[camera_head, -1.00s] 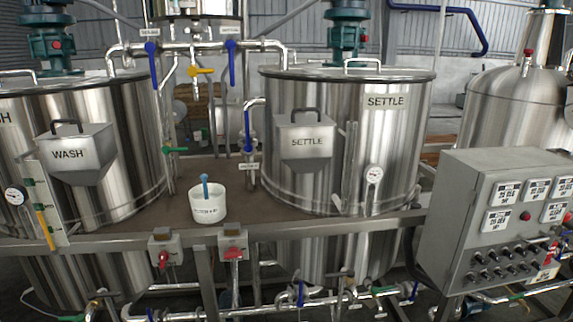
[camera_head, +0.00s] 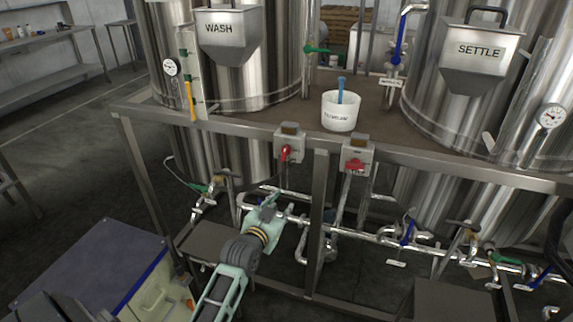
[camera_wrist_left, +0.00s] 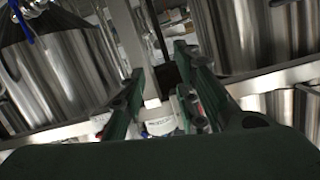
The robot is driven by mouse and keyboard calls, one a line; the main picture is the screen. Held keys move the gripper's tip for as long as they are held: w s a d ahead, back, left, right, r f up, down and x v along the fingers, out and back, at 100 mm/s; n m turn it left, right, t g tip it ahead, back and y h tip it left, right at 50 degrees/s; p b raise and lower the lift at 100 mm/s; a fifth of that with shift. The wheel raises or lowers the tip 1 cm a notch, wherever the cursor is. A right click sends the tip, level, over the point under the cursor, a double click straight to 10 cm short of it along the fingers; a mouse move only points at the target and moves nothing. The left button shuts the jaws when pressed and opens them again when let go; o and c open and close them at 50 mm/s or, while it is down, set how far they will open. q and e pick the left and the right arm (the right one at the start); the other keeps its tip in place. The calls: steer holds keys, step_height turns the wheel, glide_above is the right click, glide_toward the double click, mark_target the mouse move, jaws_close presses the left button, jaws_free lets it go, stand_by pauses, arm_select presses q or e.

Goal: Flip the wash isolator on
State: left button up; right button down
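Two grey isolator boxes with red handles are on the front rail of the tank stand. The left isolator (camera_head: 289,143), on the wash tank side, has its handle roughly upright; the right isolator (camera_head: 357,152) has its handle closer to level. Their labels are too small to read, so I cannot confirm which is the wash one. My left gripper (camera_head: 269,200) is below and slightly left of the left isolator, apart from it. In the left wrist view its two green fingers (camera_wrist_left: 165,88) are spread, with nothing clearly held. My right gripper is not in view.
The wash tank hopper (camera_head: 229,35) and settle tank hopper (camera_head: 480,55) are above. A white bucket (camera_head: 341,112) stands on the deck. Pipes with a blue-handled valve (camera_head: 407,232) run below the rail. Open floor (camera_head: 75,170) lies to the left.

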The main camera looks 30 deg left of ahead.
mark_target(284, 154)
arm_select(q)
step_height(284, 154, up, 12)
steer(key=w+a+t+y, duration=0.1)
steer(key=a+t, duration=0.1)
steer(key=a, duration=0.1)
steer(key=shift+x, duration=3.6)
steer(key=shift+d+f, duration=0.1)
steer(key=shift+c, duration=0.5)
jaws_close()
